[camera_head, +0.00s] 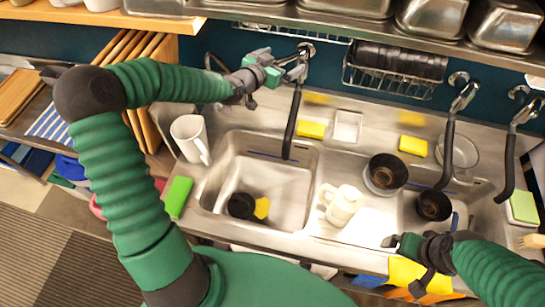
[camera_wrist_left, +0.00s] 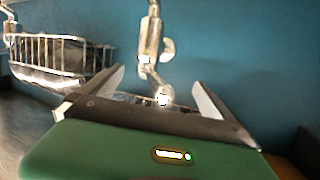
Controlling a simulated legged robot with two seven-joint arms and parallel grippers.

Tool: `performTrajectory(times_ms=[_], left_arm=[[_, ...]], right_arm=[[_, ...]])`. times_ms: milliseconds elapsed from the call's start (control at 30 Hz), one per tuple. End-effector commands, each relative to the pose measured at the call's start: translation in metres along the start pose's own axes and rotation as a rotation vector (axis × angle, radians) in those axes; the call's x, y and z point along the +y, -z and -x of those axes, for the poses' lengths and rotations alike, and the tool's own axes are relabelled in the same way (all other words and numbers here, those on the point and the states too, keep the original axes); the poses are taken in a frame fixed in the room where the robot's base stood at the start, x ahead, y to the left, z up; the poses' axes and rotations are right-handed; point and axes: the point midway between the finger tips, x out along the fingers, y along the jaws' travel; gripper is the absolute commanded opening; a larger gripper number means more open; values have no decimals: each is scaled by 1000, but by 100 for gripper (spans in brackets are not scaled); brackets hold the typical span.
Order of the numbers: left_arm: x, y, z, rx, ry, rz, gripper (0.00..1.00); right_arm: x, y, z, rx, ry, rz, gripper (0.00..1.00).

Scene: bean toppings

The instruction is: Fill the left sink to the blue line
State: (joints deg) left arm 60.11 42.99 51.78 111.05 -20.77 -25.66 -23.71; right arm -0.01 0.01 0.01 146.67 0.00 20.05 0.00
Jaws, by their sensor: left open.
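The left sink (camera_head: 284,213) is a steel basin with a blue line (camera_head: 266,155) on its back wall. A black cup (camera_head: 241,205) and a yellow sponge (camera_head: 262,208) lie in it; I cannot make out any water level. A black hose spout (camera_head: 292,122) hangs over its back edge from a chrome faucet (camera_head: 306,50). My left gripper (camera_head: 296,66) is open beside this faucet. In the left wrist view, the faucet (camera_wrist_left: 150,45) stands beyond the open fingers (camera_wrist_left: 158,88). My right gripper (camera_head: 402,264) is at the counter's front edge, its fingers apart and seemingly empty.
A white pitcher (camera_head: 189,138) and green sponge (camera_head: 178,197) stand left of the sink. A cream mug (camera_head: 342,204) and dark bowl (camera_head: 386,172) sit to the right. A wire rack (camera_head: 392,80) hangs on the wall, beneath a shelf of steel pans (camera_head: 432,18).

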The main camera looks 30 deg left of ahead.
Motion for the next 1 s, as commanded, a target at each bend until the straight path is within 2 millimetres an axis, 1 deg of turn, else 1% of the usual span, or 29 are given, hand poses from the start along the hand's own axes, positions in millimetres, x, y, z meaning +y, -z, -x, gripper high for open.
performTrajectory(times_ms=[167, 800, 1000], left_arm=[[1, -1, -1, -1, -1, 0, 100], [45, 1, 2, 0, -3, 0, 100], [48, 2, 2, 0, -1, 1, 100]], right_arm=[[0, 0, -1, 0, 0, 0, 96], [0, -4, -14, 0, 0, 0, 96], [0, -4, -15, 0, 0, 0, 96]])
